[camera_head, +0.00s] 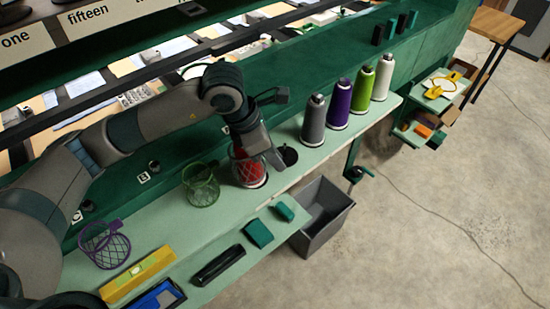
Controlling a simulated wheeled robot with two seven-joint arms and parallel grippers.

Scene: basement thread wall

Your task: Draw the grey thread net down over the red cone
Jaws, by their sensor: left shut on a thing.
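The red cone (247,174) stands on the pale green shelf, left of the grey cone. The grey thread net (237,163) is around the red cone, its mesh showing over the red thread. My left gripper (260,157) is over the red cone, shut on the grey net, and hides the cone's top and part of the net. I cannot tell exactly how low the net's lower edge sits. My right gripper is not in view.
Grey (314,122), purple (339,107), lime (362,90) and white (382,78) cones stand to the right. A green net (201,188) and a purple net (105,246) sit to the left. A yellow level (138,275) and a grey bin (322,216) are nearer the front.

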